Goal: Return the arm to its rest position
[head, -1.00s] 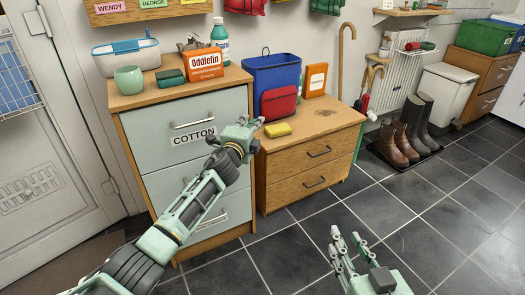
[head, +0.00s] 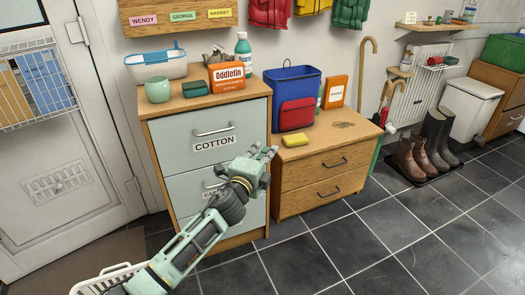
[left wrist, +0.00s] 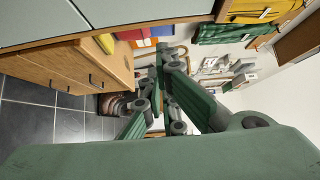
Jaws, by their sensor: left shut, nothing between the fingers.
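My left gripper (head: 258,160) is in front of the grey-green drawer cabinet (head: 185,140), its arm reaching up from the bottom left in the head view. In the left wrist view its fingers (left wrist: 160,70) are shut with nothing between them. The gripper is apart from the yellow sponge (head: 295,140) on the low wooden drawer unit (head: 300,195). My right gripper is not in view.
The low unit also bears a blue bin (head: 285,82) and a red pouch (head: 297,114). The tall cabinet top holds an orange Oddlefin box (head: 226,76) and a green cup (head: 158,90). Brown boots (head: 408,158) stand at the right. The tiled floor (head: 380,235) is clear.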

